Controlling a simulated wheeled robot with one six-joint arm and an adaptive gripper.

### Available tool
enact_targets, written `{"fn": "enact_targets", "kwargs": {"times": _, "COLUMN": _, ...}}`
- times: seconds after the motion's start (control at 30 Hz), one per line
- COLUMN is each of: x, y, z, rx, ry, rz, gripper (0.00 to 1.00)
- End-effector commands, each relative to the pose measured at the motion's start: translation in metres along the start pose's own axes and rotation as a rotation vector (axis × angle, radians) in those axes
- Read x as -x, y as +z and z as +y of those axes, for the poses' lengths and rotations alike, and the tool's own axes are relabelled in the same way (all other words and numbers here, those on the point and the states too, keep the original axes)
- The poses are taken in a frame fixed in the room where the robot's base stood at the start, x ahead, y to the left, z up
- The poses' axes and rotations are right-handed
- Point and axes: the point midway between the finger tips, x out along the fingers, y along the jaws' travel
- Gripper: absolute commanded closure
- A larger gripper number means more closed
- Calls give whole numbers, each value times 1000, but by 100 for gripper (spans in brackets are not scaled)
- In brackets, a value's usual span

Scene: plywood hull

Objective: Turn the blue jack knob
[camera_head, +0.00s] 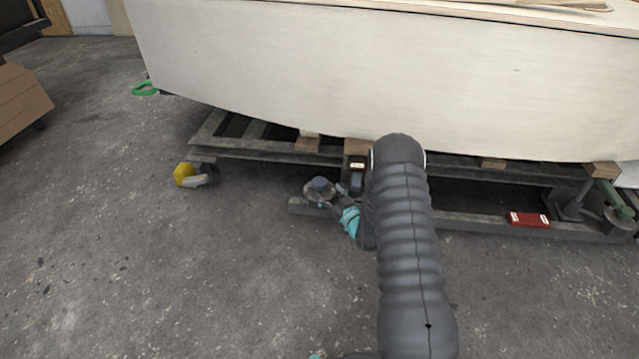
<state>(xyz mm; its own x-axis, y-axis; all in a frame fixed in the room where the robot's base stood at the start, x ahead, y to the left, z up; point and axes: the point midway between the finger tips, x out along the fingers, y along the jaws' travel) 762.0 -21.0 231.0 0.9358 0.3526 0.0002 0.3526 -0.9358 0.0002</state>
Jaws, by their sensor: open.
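A small grey-blue round knob (320,184), which looks like the blue jack knob, is low at the near side of the dark trolley frame under the hull. My arm reaches forward in a dark ribbed sleeve and bends down to the left. My gripper (331,196), behind a teal band, is at the knob's right and near side. Its jaws are open around or just beside the knob; I cannot tell whether they touch it. The jack's body below and behind the knob is partly hidden by my gripper and arm.
The pale plywood hull (400,75) overhangs the trolley frame (270,154). A yellow-ended part (185,174) is at the frame's left end. A green jack part (612,196) and a red box (528,219) are at right. A green ring (145,89) lies far left. The near concrete floor is clear.

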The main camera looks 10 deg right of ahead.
Motion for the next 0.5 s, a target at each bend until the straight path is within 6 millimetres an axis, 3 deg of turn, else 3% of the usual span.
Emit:
{"fn": "enact_targets", "kwargs": {"times": 0.2, "x": -38, "y": 0, "z": 0, "rx": 0, "ry": -1, "rz": 2, "gripper": 20}}
{"fn": "enact_targets", "kwargs": {"times": 0.5, "x": -62, "y": 0, "z": 0, "rx": 0, "ry": 1, "rz": 0, "gripper": 20}}
